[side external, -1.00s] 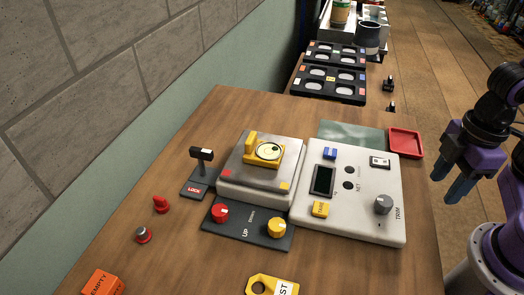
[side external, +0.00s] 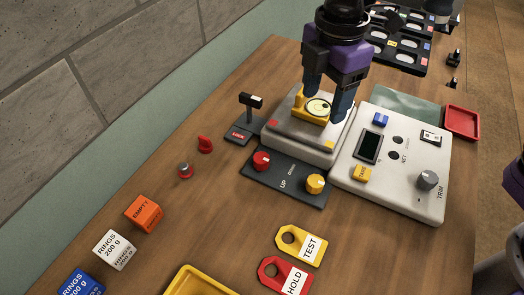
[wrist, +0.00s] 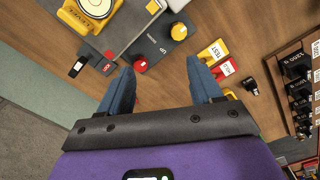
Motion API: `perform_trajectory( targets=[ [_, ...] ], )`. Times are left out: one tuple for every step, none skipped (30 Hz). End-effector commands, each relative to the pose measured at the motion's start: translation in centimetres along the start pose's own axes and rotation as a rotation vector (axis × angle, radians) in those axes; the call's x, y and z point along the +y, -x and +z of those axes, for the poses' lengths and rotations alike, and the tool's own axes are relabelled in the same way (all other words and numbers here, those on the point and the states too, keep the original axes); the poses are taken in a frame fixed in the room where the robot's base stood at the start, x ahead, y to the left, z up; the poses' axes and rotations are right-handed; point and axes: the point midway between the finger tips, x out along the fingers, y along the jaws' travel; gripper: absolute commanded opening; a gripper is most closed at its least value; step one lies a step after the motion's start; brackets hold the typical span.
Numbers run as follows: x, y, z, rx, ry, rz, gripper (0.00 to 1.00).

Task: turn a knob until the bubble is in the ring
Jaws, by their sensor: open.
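A yellow bubble level (side external: 301,104) with a round pale vial (side external: 318,107) sits on the metal scale plate; it also shows at the top of the wrist view (wrist: 70,17). The bubble's place against the ring is too small to tell. In front of the scale lies a dark panel (side external: 287,181) with a red knob (side external: 262,160) and a yellow knob (side external: 315,184). In the wrist view the red knob (wrist: 139,64) and yellow knob (wrist: 179,32) lie near the fingertips. My gripper (side external: 327,100) is open and empty, fingers pointing down, apart from both knobs.
A white control box (side external: 395,165) with a grey trim knob (side external: 428,180) stands right of the scale. A black lock lever (side external: 250,103) stands to its left. TEST (side external: 300,244) and HOLD (side external: 285,275) tags, weight blocks (side external: 116,250) and a yellow tray (side external: 200,283) lie in front.

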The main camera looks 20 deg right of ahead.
Motion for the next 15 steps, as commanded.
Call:
perform_trajectory(
  targets=[
    [1.2,-0.1,-1.6,-0.002,0.042,-0.002,0.65],
    [1.9,-0.1,-2.3,-0.002,0.067,-0.002,0.65],
    [2.7,-0.1,-3.2,-0.003,0.099,-0.004,0.65],
    [3.3,-0.1,-3.8,-0.003,0.123,-0.003,0.65],
    [3.8,-0.1,-4.4,-0.004,0.146,-0.004,0.65],
    [4.4,-0.2,-5.1,-0.004,0.174,-0.005,0.65],
    [4.9,-0.2,-5.6,-0.004,0.194,-0.005,0.65],
    [5.2,-0.3,-6.1,-0.005,0.212,-0.006,0.65],
    [5.6,-0.3,-6.6,-0.005,0.233,-0.006,0.65],
    [5.9,-0.3,-6.9,-0.004,0.247,-0.005,0.65],
    [6.1,-0.4,-7.2,-0.005,0.259,-0.006,0.65],
    [6.4,-0.4,-7.4,-0.005,0.272,-0.007,0.65],
    [6.5,-0.4,-7.6,-0.005,0.279,-0.007,0.65],
    [6.6,-0.4,-7.7,-0.005,0.285,-0.006,0.65],
    [6.7,-0.5,-7.8,-0.005,0.292,-0.007,0.65]
  ],
)
